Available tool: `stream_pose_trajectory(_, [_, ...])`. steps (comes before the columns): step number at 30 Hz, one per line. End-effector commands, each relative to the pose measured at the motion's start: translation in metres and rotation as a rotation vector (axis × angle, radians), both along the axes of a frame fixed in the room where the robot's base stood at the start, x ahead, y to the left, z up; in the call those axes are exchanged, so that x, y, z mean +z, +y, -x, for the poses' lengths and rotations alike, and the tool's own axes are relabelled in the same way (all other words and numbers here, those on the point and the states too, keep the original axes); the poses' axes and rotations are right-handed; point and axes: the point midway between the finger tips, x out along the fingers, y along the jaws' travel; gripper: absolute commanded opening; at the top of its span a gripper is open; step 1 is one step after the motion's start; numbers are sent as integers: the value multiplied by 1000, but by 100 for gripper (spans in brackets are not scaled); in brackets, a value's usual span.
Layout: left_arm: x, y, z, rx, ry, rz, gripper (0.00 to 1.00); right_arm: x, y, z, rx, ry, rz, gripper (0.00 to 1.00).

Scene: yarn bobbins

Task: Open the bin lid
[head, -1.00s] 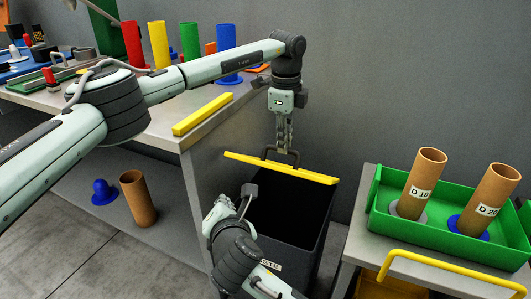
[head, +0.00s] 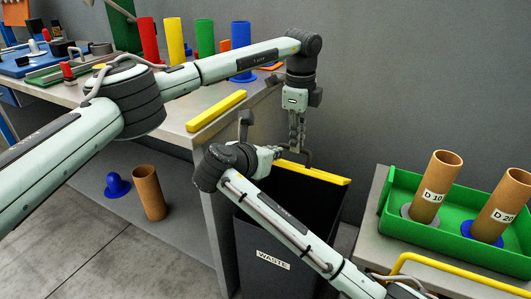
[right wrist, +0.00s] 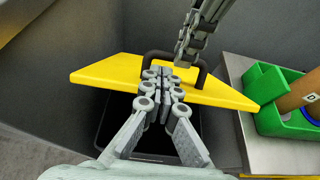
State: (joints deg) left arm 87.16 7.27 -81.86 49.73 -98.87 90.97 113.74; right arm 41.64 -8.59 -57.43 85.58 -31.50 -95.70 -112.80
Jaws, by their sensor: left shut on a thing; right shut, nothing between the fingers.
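The yellow bin lid (head: 325,175) shows as a thin strip at the top of the dark waste bin (head: 262,235). In the right wrist view its broad yellow face (right wrist: 115,72) and dark handle (right wrist: 203,75) show, with the dark bin opening below. My left gripper (head: 298,150) comes down from above and is shut on the handle; its fingers show in the right wrist view (right wrist: 182,58). My right gripper (right wrist: 163,78) is shut and empty, its fingertips over the lid close to the handle. I cannot tell whether they touch the lid.
A steel table with a yellow bar (head: 216,111) and coloured tubes stands at the left. A green tray (head: 400,230) with brown bobbins sits on a bench at the right. A brown tube (head: 149,193) and a blue stand (head: 117,186) are below the table.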

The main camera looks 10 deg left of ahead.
Motion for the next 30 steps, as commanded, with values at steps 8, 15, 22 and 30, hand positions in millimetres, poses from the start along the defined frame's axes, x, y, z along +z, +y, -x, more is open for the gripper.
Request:
stream_pose_trajectory(8, [-10, 1, -4, 8, -10, 1, 0, -12, -7, -21, 0, 0, 0, 0])
stream_pose_trajectory(15, [-10, 1, -4, 8, -10, 1, 0, -13, -7, -22, 0, 0, -1, 0])
stream_pose_trajectory(22, [-10, 1, -4, 8, -10, 1, 0, -3, -10, -30, 0, -2, -1, 0])
stream_pose_trajectory(30, [-10, 1, -4, 8, -10, 1, 0, 1, -11, -34, 1, 0, 0, 0])
